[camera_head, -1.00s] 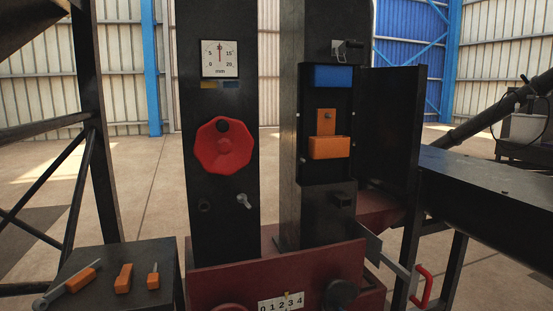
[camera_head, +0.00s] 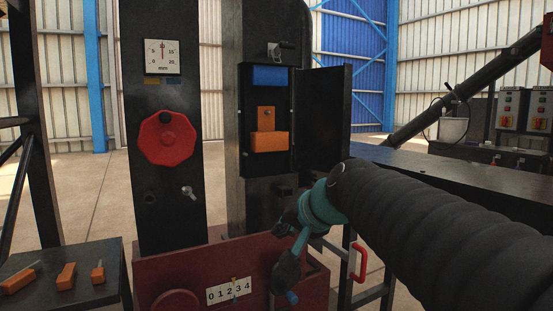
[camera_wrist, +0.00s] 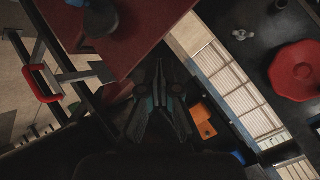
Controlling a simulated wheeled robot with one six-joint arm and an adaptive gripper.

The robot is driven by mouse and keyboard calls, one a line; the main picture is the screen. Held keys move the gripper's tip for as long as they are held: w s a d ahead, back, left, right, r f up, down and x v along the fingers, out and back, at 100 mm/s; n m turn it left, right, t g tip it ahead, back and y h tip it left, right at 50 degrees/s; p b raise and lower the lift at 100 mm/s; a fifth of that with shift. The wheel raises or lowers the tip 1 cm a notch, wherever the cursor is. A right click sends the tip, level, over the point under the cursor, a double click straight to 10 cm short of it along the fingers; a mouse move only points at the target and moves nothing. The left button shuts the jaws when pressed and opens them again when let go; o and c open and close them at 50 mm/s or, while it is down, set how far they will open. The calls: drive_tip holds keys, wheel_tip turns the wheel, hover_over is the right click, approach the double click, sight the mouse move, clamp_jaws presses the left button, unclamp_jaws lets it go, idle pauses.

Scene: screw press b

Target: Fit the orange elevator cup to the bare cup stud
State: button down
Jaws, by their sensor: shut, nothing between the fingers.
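An orange cup (camera_head: 268,142) with an upright back plate sits inside the open dark housing on the right column, below a blue cup (camera_head: 269,76). A small round fastener shows on its back plate. The orange cup also shows in the wrist view (camera_wrist: 200,118), right of the fingers. I cannot make out a bare stud. My gripper (camera_head: 284,227) is below the housing, in front of the red base, partly hidden by its wrist. In the wrist view my gripper (camera_wrist: 160,68) is shut and empty, with dark fingers together.
The housing door (camera_head: 324,120) stands open to the right. A red handwheel (camera_head: 167,138) and a wing-shaped knob (camera_head: 189,192) are on the left column. A black knob (camera_head: 285,272) and a red handle (camera_head: 359,263) are low near my gripper. A side table (camera_head: 95,292) holds orange-handled tools.

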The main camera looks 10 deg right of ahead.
drive_tip(key=w+d+r+m+t+y+b, duration=0.1)
drive_tip(key=w+r+m+t+b, duration=0.15)
drive_tip(key=w, duration=0.45)
drive_tip(key=w+d+r+m+t+b, duration=0.1)
drive_tip(key=w+r, duration=0.3)
drive_tip(key=w, duration=0.3)
drive_tip(key=m+t+b, duration=0.1)
drive_tip(key=m+t, duration=0.3)
drive_tip(key=m, duration=0.1)
approach(273, 142)
drive_tip(key=w, duration=0.3)
drive_tip(key=w+a+p, duration=0.1)
drive_tip(key=w, duration=0.1)
drive_tip(key=shift+a+r+n+y, duration=0.1)
drive_tip(key=shift+r+n+y, duration=0.1)
drive_tip(key=shift+n+y, duration=0.1)
drive_tip(key=shift+p+x, duration=0.6)
drive_tip(key=shift+x, duration=0.3)
drive_tip(key=shift+w+a+f, duration=0.15)
drive_tip(key=shift+w+f, duration=0.05)
drive_tip(key=shift+w, duration=0.1)
drive_tip(key=shift+s, duration=0.1)
drive_tip(key=shift+b+v, duration=0.95)
drive_tip(key=shift+v, duration=0.45)
drive_tip(key=shift+s+r, duration=0.1)
drive_tip(key=shift+s, duration=0.1)
drive_tip(key=v, duration=1.1)
drive_tip(key=shift+s, duration=0.2)
